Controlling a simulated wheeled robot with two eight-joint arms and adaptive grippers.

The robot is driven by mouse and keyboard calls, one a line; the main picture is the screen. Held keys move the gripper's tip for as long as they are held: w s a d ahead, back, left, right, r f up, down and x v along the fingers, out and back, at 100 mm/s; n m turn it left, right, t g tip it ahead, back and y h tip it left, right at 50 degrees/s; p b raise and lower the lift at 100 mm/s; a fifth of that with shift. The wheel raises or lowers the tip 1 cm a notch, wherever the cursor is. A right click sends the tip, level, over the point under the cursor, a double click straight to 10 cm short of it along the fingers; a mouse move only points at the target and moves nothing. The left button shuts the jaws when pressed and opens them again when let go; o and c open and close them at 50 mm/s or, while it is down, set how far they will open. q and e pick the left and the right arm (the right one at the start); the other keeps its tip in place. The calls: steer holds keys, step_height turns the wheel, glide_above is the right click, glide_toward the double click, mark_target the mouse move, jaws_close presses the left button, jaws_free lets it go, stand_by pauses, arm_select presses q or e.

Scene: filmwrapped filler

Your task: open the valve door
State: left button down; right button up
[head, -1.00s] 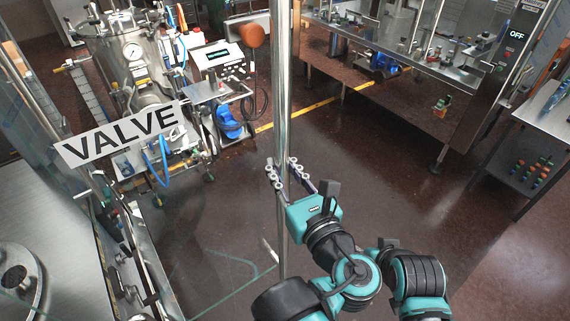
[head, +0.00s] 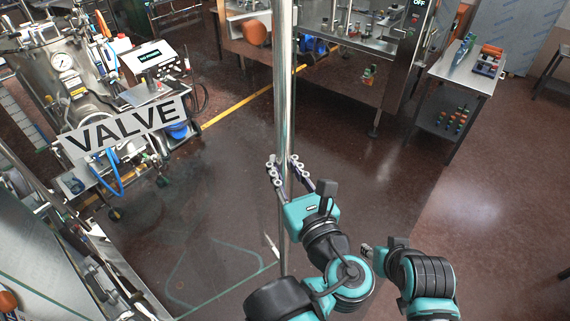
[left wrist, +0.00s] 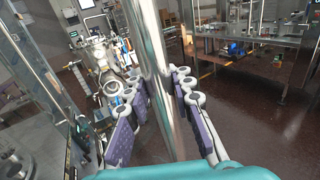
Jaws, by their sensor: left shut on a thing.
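The valve door is a clear glass panel with a white VALVE sign (head: 125,128) on it, at the left of the head view. Its long upright steel bar handle (head: 284,90) runs down the middle of the head view and also crosses the left wrist view (left wrist: 150,50). My left gripper (head: 285,172) is closed around this bar, with its fingers on both sides of it. In the left wrist view the fingers (left wrist: 158,98) flank the bar.
Beyond the glass stands a steel tank machine (head: 65,65) with hoses and a control box (head: 152,60). A steel bench (head: 350,35) stands at the back and a side table (head: 455,75) at the right. The dark red floor (head: 490,220) is open at the right.

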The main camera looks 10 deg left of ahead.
arm_select(q)
steer(key=shift+w, duration=0.1)
steer(key=c, duration=1.3)
jaws_free()
steer(key=v, duration=0.7)
steer(key=shift+s+d, duration=0.1)
steer(key=shift+s, duration=0.2)
